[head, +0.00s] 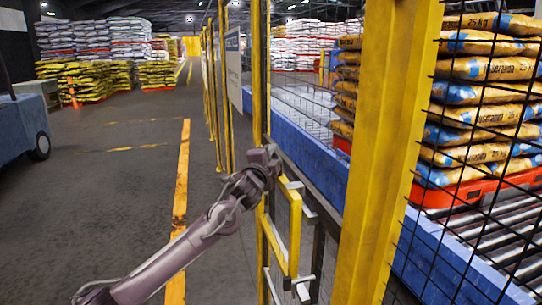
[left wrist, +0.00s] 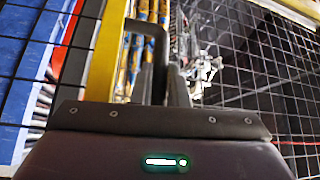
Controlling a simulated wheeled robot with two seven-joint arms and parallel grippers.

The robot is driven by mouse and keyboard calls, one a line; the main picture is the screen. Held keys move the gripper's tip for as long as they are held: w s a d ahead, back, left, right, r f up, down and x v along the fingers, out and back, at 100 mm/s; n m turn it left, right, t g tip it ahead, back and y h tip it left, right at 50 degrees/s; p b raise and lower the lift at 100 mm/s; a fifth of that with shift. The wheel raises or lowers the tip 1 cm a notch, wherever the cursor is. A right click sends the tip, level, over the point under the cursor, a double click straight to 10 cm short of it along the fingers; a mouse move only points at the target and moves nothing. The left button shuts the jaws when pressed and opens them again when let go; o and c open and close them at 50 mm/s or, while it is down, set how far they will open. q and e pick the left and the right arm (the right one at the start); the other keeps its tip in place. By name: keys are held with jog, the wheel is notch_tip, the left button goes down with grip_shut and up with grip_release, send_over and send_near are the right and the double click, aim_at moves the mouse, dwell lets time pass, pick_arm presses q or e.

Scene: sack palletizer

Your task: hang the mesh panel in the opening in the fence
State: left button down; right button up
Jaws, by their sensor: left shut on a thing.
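Black wire mesh (head: 480,165) fills the right side of the head view, beside a wide yellow post (head: 385,150). I cannot tell whether this mesh is the loose panel or fixed fence. My left gripper (head: 270,160) is by the narrow yellow fence posts, just above a yellow loop-shaped frame (head: 293,235). In the left wrist view the fingers (left wrist: 160,88) are shut on a dark bent handle (left wrist: 152,27). A yellow bar (left wrist: 107,50) stands beside it, with mesh (left wrist: 265,75) to the right. The fingertips are hard to see in the head view. My right gripper is out of view.
Behind the fence are a blue-sided conveyor (head: 315,150) and stacked sacks (head: 485,95) on a red base. The grey floor (head: 100,200) left of the fence is clear, with a yellow line (head: 182,170). A blue machine (head: 20,130) stands at far left.

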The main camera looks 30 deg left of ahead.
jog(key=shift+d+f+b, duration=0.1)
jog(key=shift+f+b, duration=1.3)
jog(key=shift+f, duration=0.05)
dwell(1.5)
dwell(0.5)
